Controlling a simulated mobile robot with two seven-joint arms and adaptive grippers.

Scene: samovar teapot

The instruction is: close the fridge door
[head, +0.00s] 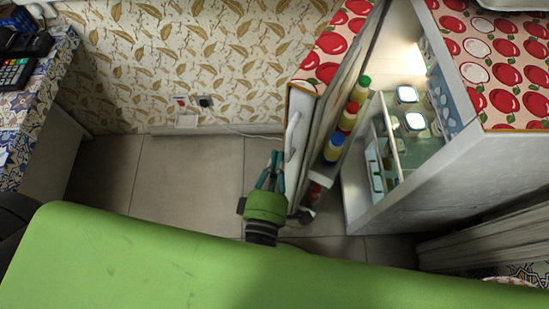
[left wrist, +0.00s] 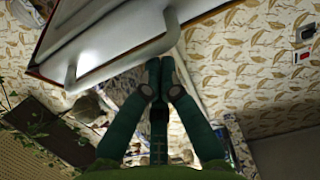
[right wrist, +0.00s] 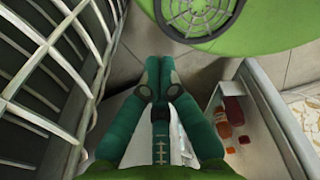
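The fridge (head: 430,190) stands at the right of the head view with its interior showing. Its door (head: 318,120) stands open to the left, with bottles on its inner shelves. The door's white handle (head: 292,135) is on the outer face; it also shows in the left wrist view (left wrist: 125,60). My left gripper (head: 275,158) is shut and empty, beside the outer face of the door near the handle's lower end. I cannot tell whether it touches. My right gripper (right wrist: 159,62) is shut and empty; it shows only in its own wrist view.
A tiled counter (head: 45,95) with a card terminal (head: 15,73) stands at the left. A wall socket (head: 204,101) with a cord is on the back wall. Floor (head: 185,175) left of the door is clear. A metal grille (right wrist: 45,80) is close to my right gripper.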

